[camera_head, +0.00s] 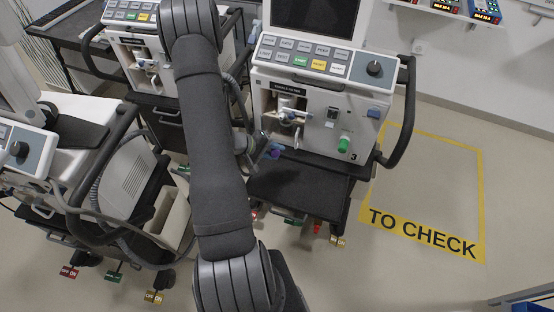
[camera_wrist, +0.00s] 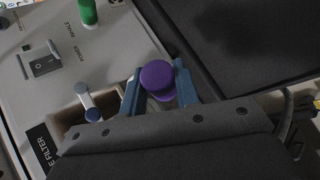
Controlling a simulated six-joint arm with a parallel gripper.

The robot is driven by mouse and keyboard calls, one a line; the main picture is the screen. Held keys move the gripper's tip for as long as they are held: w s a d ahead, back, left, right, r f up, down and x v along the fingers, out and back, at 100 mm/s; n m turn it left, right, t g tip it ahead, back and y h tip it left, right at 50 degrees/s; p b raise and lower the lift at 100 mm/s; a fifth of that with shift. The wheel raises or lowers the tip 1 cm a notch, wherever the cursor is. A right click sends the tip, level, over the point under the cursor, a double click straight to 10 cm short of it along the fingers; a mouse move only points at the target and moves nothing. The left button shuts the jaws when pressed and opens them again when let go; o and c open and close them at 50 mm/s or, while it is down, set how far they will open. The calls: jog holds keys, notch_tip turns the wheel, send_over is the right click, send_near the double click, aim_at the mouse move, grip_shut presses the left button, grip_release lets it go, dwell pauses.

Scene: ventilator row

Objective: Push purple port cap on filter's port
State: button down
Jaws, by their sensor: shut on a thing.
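The purple port cap (camera_wrist: 158,76) is between the two blue fingers of my gripper (camera_wrist: 160,86) in the wrist view; the gripper is shut on it. In the head view my gripper (camera_head: 269,153) and the cap show small, just below the front left of the ventilator marked 3. The filter (camera_head: 291,116) sits in the open recess of that ventilator, up and to the right of the gripper. In the wrist view a pale, blue-grey fitting (camera_wrist: 88,102) shows in the recess, left of and apart from the cap. I cannot tell which part is the port.
The ventilator (camera_head: 317,118) has a green knob (camera_head: 343,145) right of the recess and a black shelf (camera_head: 300,188) below. Other ventilators stand at left. The yellow-framed "TO CHECK" floor area (camera_head: 428,190) is clear.

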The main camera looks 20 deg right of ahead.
aim_at(280, 117)
jog(key=w+d+r+m+h, duration=0.2)
jog(key=w+d+r+m, duration=0.1)
jog(key=w+r+m, duration=0.1)
jog(key=shift+w+d+r+m+g, duration=0.35)
jog(key=shift+w+m, duration=0.55)
jog(key=shift+w, duration=0.45)
jog(key=shift+w+d, duration=0.8)
jog(key=shift+w, duration=0.2)
dwell(0.8)
jog(key=shift+w+d+r, duration=0.2)
jog(key=shift+w+d, duration=0.2)
jog(key=shift+w, duration=0.1)
dwell(1.2)
